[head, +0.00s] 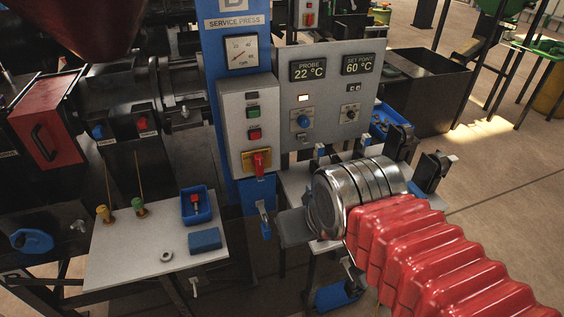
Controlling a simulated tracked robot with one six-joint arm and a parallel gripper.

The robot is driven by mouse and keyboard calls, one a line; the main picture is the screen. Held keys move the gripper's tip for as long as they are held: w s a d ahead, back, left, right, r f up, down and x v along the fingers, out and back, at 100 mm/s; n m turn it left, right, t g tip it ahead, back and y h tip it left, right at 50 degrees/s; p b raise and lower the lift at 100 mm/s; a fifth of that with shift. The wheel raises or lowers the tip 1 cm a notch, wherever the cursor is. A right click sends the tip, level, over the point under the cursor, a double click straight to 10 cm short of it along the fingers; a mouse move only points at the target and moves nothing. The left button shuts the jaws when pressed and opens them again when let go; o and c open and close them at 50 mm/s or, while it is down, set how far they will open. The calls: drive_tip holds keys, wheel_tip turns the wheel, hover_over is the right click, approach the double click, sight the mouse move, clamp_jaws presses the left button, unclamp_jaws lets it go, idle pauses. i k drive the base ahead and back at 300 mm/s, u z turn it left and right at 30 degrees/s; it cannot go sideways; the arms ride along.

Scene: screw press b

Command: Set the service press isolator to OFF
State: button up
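The service press isolator (259,164) is a red handle on a yellow plate, low on the grey control box (236,115) of the blue press column. The handle looks upright; its markings are too small to read. My arm comes in from the lower right, with red bellows and a shiny metal wrist. My gripper (283,227) seems to be the dark grey part at the wrist's left end, below and right of the isolator and apart from it. Its fingers are not clearly visible, so I cannot tell whether it is open or shut.
A grey panel (331,97) with two displays, a blue knob and a black knob stands right of the control box. A pale table (130,255) at lower left holds a blue tray (196,207), a blue block and small parts. Clamps (400,140) stand near my wrist.

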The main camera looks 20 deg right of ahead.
sight(257, 162)
drive_tip(key=z, duration=0.35)
drive_tip(key=k, duration=0.95)
drive_tip(key=u, duration=1.35)
drive_tip(key=i, duration=1)
drive_tip(key=u, duration=0.05)
